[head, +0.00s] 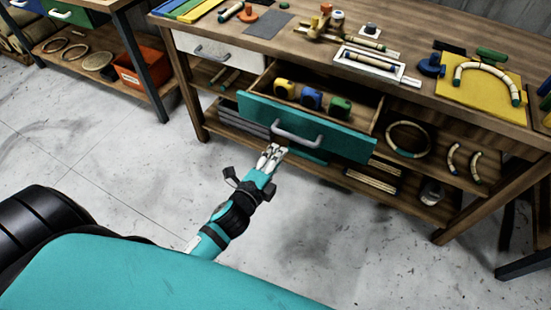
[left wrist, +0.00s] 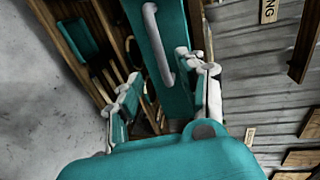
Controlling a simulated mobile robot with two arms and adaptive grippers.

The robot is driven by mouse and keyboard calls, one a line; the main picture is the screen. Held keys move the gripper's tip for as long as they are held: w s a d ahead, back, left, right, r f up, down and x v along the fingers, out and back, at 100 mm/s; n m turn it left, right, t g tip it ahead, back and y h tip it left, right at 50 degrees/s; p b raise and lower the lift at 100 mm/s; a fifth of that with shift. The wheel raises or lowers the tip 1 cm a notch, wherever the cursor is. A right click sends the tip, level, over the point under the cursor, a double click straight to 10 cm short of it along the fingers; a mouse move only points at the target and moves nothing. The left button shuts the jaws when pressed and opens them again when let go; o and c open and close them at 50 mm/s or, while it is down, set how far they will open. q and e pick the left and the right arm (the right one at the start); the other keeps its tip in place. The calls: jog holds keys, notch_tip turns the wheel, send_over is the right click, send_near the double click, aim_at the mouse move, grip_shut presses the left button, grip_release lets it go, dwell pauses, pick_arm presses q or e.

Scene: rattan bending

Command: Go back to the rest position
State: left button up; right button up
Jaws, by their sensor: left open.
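My left gripper (head: 272,153) is open and empty, low in front of the workbench. Its fingers also show in the left wrist view (left wrist: 163,88). The teal drawer (head: 345,143) is pulled out of the bench. Its grey handle (head: 298,134) is just beyond my fingertips; in the left wrist view the handle (left wrist: 155,42) lies ahead, and I cannot tell the exact gap. In the drawer stand a yellow tape measure (head: 284,88), a blue one (head: 312,98) and a green one (head: 340,106). My right gripper is not in view.
The workbench top (head: 400,92) holds tools, a white tray (head: 376,65) and a yellow board (head: 480,92) with a bent rattan piece. A white drawer (head: 222,53) is left of the teal one. An orange bin (head: 140,75) is on the left shelf. The concrete floor (head: 130,165) is clear.

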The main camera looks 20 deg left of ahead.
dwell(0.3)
pick_arm(q)
jog(key=s+f+n+g, duration=0.3)
jog(key=s+f, duration=0.2)
jog(key=f, duration=0.5)
jog(key=s+a+f+n+g, duration=0.1)
jog(key=s+f+n+g, duration=0.3)
jog(key=f, duration=0.7)
jog(key=s+f+n+g, duration=0.1)
jog(key=s+f, duration=0.5)
jog(key=f, duration=0.4)
jog(key=s+a+f+n+g, duration=0.1)
jog(key=s+f+n+g, duration=0.2)
jog(key=s, duration=0.9)
jog(key=s+f+n+g, duration=0.3)
jog(key=s+f+n, duration=0.2)
jog(key=s+f, duration=0.5)
jog(key=s, duration=0.3)
jog(key=shift+a+f+g+y, duration=0.15)
jog(key=shift+a+g+y, duration=0.15)
jog(key=shift+a, duration=0.05)
